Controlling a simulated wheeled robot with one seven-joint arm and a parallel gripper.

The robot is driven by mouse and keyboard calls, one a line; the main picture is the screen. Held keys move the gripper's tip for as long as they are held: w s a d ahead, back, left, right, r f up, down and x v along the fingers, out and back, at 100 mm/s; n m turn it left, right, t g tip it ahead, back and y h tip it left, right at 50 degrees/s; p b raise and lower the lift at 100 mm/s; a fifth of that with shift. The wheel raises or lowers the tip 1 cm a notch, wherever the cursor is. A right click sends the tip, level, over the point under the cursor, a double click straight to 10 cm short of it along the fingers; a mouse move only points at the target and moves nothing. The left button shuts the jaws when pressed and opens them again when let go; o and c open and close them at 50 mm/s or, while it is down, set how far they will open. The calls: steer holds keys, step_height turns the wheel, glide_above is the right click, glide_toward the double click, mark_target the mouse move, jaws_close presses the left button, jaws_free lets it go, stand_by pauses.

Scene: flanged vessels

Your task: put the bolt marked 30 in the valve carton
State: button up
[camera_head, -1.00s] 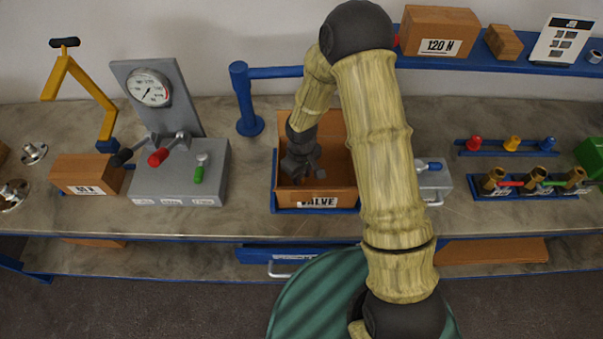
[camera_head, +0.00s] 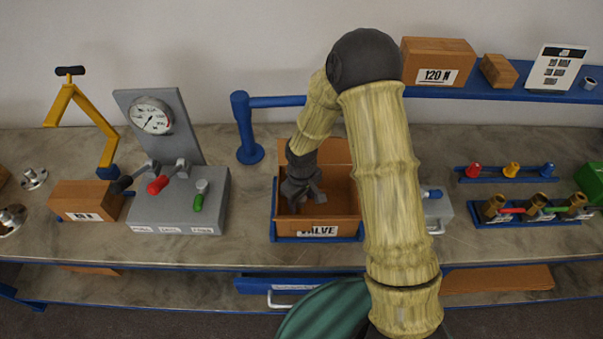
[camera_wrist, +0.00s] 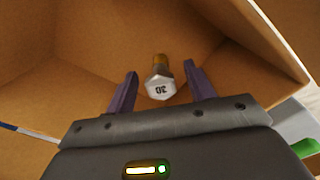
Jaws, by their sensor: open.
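The bolt marked 30 (camera_wrist: 160,84) shows in the wrist view, its silver hex head toward the camera and its brass-coloured shank pointing away. It is inside the brown valve carton (camera_head: 345,226), between and slightly beyond my gripper's fingertips. My gripper (camera_wrist: 160,82) is open, with a finger on each side of the bolt and visible gaps beside the head. In the head view my gripper (camera_head: 305,195) reaches down into the carton, and the bolt cannot be made out there. Whether the bolt touches the carton floor is unclear.
A grey gauge box (camera_head: 178,213) with levers stands left of the carton. A blue post (camera_head: 243,125) with a side rail is behind it. A small grey box (camera_head: 438,212) and racks of brass fittings (camera_head: 530,207) are to the right.

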step_height(320, 180, up, 15)
steer(key=b, duration=0.1)
steer(key=shift+r, duration=0.15)
stand_by(0.5)
steer(key=s+d+r+m+t, duration=0.1)
steer(key=s+d+m, duration=0.2)
steer(key=s+d, duration=0.1)
steer(key=s+d+r+m, duration=0.1)
steer(key=s+d+m, duration=0.1)
steer(key=s+d, duration=0.2)
steer(key=s+d+m+t, duration=0.1)
steer(key=s+d+m, duration=0.2)
steer(key=s+d, duration=0.1)
steer(key=shift+s+d+r+m+t, duration=0.15)
steer(key=shift+d+r, duration=0.05)
steer(key=shift+d, duration=0.15)
steer(key=shift+s+d+r+m+t, duration=0.1)
steer(key=shift+d+r+m+t, duration=0.1)
steer(key=shift+d, duration=0.15)
steer(key=shift+w, duration=0.1)
